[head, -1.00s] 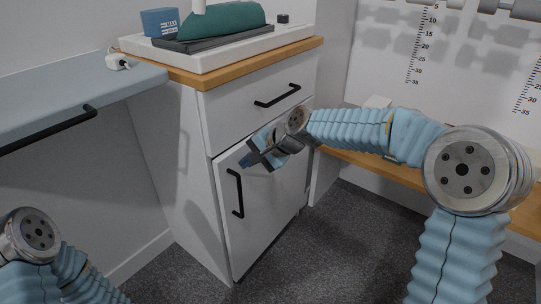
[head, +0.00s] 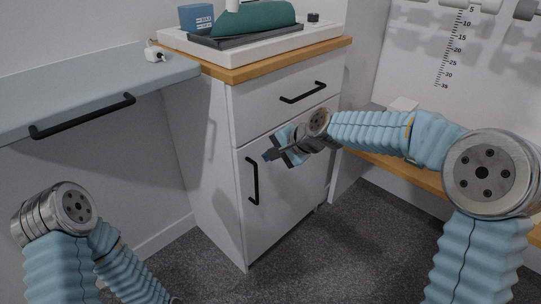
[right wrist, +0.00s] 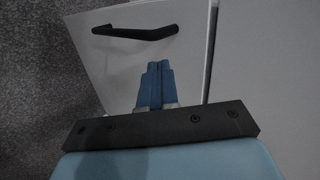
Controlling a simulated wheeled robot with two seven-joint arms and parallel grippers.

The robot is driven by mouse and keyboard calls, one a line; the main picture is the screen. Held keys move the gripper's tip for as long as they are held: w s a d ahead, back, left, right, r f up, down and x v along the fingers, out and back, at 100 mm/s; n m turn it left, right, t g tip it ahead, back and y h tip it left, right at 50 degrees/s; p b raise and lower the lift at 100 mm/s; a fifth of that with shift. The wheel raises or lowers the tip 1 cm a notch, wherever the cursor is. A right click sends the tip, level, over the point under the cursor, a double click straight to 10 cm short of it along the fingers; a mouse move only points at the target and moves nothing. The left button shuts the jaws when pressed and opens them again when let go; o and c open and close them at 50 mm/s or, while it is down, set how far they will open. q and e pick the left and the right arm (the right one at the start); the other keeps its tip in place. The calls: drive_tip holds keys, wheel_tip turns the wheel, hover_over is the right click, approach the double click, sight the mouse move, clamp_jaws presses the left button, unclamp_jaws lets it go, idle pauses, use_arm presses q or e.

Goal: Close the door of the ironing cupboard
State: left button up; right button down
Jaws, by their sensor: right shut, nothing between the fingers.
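The ironing cupboard is a white cabinet whose door (head: 285,205) sits below a drawer. The door looks flush or nearly flush with the front; I cannot tell if a small gap remains. Its black upright handle (head: 252,181) is near the door's left edge and also shows in the right wrist view (right wrist: 135,32). My right gripper (head: 268,155) is shut and empty, just right of the handle's top, in front of the door's upper part. Its blue fingertips (right wrist: 154,72) point at the door panel; contact is unclear. My left arm shows at lower left, its gripper out of view.
The drawer (head: 280,103) with a black handle is above the door. A wooden top (head: 245,72) carries a white tray. A grey-blue board (head: 75,90) with a black handle juts out at left. A wooden bench (head: 400,172) stands at right. Dark floor in front is clear.

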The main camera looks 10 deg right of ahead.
drive_tip(key=s+f+v, duration=0.1)
drive_tip(key=v, duration=0.9)
drive_tip(key=s+f+n+g+h, duration=0.1)
drive_tip(key=s+f, duration=0.2)
drive_tip(key=f, duration=1)
drive_tip(key=s+f+n+g+h, duration=0.1)
drive_tip(key=s+f+n+g, duration=0.1)
drive_tip(key=f, duration=1.1)
drive_tip(key=s+a+f+n+g+p, duration=0.1)
drive_tip(key=s+f+n, duration=0.3)
drive_tip(key=s+f, duration=1.2)
drive_tip(key=s+g, duration=0.1)
drive_tip(key=s, duration=0.2)
drive_tip(key=shift+s+a+f+g, duration=0.2)
drive_tip(key=shift+s+f+g, duration=0.15)
drive_tip(key=shift+f+g, duration=0.05)
